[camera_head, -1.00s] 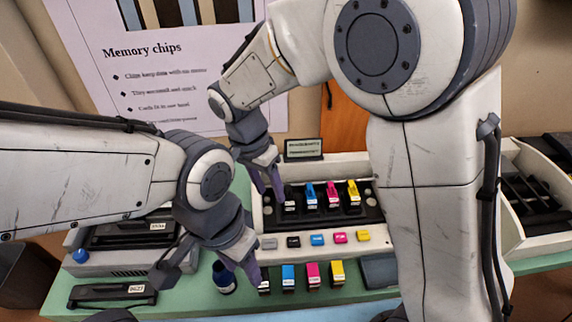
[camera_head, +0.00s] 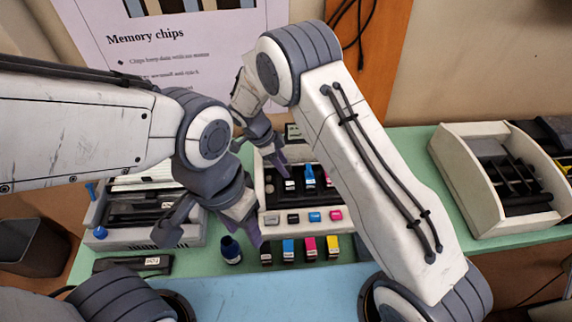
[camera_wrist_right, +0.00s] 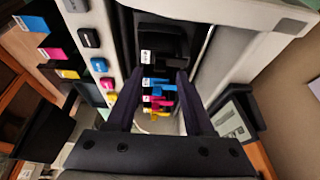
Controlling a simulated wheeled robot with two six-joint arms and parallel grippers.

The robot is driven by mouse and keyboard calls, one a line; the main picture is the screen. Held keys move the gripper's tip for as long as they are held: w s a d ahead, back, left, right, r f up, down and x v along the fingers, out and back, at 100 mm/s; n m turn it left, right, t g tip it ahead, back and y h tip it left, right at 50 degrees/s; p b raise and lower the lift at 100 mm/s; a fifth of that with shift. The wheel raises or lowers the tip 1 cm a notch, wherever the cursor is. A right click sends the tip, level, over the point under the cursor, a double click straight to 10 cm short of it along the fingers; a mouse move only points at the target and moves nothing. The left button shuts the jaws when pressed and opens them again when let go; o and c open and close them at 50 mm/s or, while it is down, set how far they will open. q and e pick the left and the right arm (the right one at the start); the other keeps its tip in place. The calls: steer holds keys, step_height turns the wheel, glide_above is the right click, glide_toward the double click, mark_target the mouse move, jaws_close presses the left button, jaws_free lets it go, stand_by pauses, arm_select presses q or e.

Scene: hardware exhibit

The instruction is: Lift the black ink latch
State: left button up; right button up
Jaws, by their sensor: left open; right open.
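The black ink latch (camera_head: 291,185) has a white label and stands at the left of the row in the printer's dark bay. In the right wrist view, the black latch (camera_wrist_right: 147,57) lies just beyond my right fingertips, left of the middle. A cyan latch (camera_head: 310,178) is beside it. The cyan, magenta (camera_wrist_right: 160,98) and yellow latches show between my fingers. My right gripper (camera_wrist_right: 158,82) is open and empty, over the bay. It also shows in the head view (camera_head: 275,155). My left gripper (camera_head: 212,232) is open and empty, left of the printer front.
Below the bay is a row of coloured buttons (camera_head: 315,216). Several ink cartridges (camera_head: 310,248) and a dark blue bottle (camera_head: 231,252) stand in front. Other devices stand at left (camera_head: 150,235) and right (camera_head: 495,180). My right arm hides the printer's right side.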

mark_target(289, 170)
steer(key=shift+x, duration=1.3)
jaws_close()
